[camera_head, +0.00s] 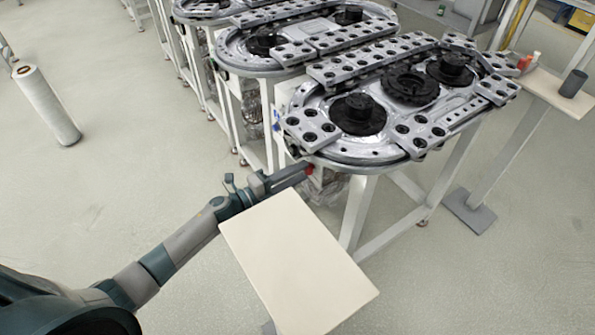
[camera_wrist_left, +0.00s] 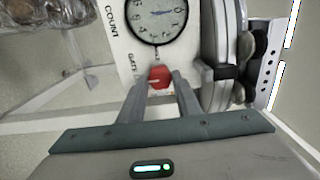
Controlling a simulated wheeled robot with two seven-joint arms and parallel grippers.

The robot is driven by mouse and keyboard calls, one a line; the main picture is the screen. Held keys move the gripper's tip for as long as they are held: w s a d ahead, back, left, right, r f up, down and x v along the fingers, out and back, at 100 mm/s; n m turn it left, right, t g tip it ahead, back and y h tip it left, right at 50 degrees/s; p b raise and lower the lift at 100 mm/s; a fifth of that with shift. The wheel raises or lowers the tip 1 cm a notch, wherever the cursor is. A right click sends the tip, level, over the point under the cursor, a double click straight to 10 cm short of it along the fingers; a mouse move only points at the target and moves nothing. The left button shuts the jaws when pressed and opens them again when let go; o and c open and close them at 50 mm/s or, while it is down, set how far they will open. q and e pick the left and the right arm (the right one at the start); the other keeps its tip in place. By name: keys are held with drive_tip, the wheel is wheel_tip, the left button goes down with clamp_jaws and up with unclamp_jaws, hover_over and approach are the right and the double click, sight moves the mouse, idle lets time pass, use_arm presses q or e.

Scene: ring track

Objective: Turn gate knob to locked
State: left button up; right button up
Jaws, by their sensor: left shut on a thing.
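The red gate knob (camera_wrist_left: 160,77) sits on a white panel (camera_wrist_left: 122,40) below a round dial (camera_wrist_left: 157,18) in the left wrist view. The lettering "GATE" and "COUNT" shows on the panel. My left gripper (camera_wrist_left: 161,88) is shut on the knob, one finger on each side of it. In the head view my left gripper (camera_head: 306,169) reaches the red knob (camera_head: 311,169) at the near left end of the ring track (camera_head: 365,155). The knob's pointer and any lock marking cannot be made out. My right gripper is not in view.
A pale board (camera_head: 297,262) stands just right of my left forearm. A side shelf (camera_head: 545,88) at the right holds a dark cup (camera_head: 573,83) and small bottles. More tracks stand behind. A white roll (camera_head: 46,105) stands at the left; the floor between is clear.

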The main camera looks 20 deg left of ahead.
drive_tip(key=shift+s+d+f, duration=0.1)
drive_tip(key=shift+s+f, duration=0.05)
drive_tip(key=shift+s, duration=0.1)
use_arm(q)
drive_tip(key=o, duration=1.1)
drive_tip(key=shift+c, duration=0.2)
drive_tip(key=shift+a, duration=0.1)
drive_tip(key=b+v, duration=0.3)
drive_tip(key=v, duration=1.4)
drive_tip(key=shift+s, duration=0.2)
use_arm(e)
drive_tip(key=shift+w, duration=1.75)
